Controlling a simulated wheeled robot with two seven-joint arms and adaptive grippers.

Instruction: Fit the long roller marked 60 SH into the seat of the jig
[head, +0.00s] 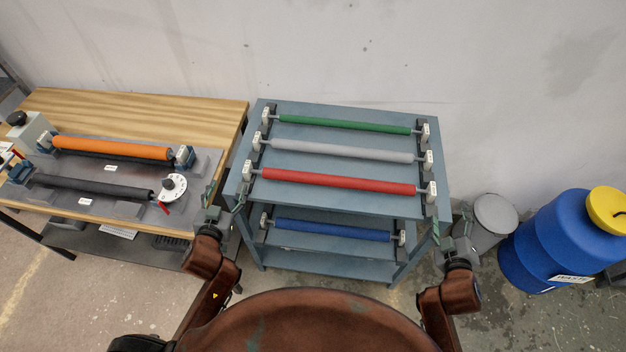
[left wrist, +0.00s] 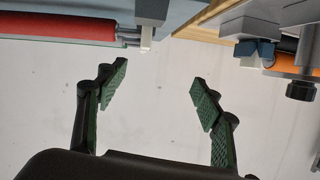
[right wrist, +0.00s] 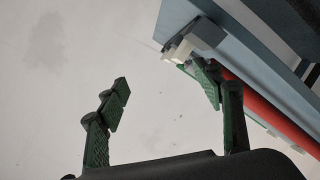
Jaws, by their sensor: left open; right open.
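Three long rollers lie across the top of a blue-grey rack (head: 240,178): green (head: 345,125), light grey (head: 340,151) and red (head: 338,182). A blue roller (head: 332,230) lies on the shelf below. White tags at their ends are too small to read, so I cannot tell which is 60 SH. A jig plate (head: 120,192) on the bench holds an orange roller (head: 110,147) and a black roller (head: 92,187). My left gripper (head: 225,196) (left wrist: 160,85) is open and empty near the red roller's left end. My right gripper (head: 449,228) (right wrist: 167,88) is open and empty near its right end.
The wooden bench (head: 150,108) stands left of the rack, with a white dial (head: 174,187) and a red lever (head: 163,207) on the jig's near right. A grey bin (head: 494,217) and a blue drum (head: 560,240) stand right. A wall closes the back.

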